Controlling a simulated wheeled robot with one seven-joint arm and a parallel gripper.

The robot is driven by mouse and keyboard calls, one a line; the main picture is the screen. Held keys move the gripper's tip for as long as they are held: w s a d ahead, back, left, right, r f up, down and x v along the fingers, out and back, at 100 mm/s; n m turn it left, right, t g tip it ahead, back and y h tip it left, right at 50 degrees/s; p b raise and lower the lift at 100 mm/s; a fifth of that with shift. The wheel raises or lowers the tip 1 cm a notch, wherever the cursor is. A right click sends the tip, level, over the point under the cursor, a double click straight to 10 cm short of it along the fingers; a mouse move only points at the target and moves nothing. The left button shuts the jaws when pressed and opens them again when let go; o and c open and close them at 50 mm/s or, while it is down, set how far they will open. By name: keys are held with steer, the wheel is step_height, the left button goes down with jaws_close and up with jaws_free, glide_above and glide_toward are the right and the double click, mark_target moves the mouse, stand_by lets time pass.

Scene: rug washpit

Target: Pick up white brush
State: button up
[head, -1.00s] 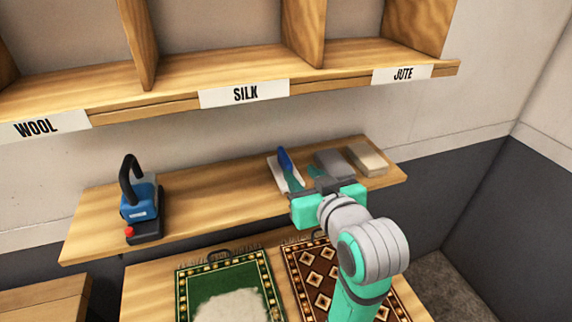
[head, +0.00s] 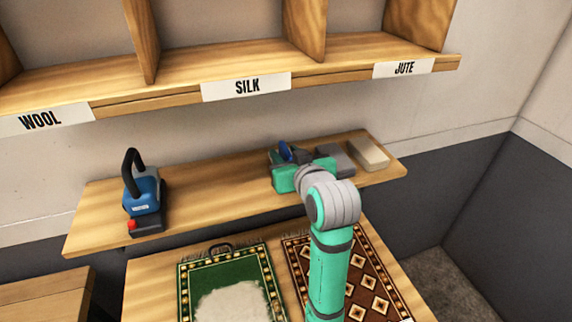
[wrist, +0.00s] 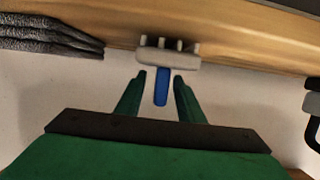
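The white brush shows in the wrist view with a pale head (wrist: 168,58) with short bristles at the shelf edge and a blue handle (wrist: 161,90). My gripper (wrist: 159,80) is open, with one green finger on each side of the handle and a visible gap to both. In the head view the brush's blue handle (head: 286,151) rises from the lower shelf. My gripper (head: 300,174) covers much of the brush there, and its fingertips are hard to make out.
On the lower shelf (head: 215,200), a grey stack (head: 336,160) and a beige block (head: 369,154) lie right of the brush. A blue machine with a black handle (head: 145,197) stands at left. Labelled cubbies hang above. Two rugs (head: 225,285) lie on the table below.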

steer(key=shift+c, duration=0.7)
jaws_close()
steer(key=shift+r, duration=0.1)
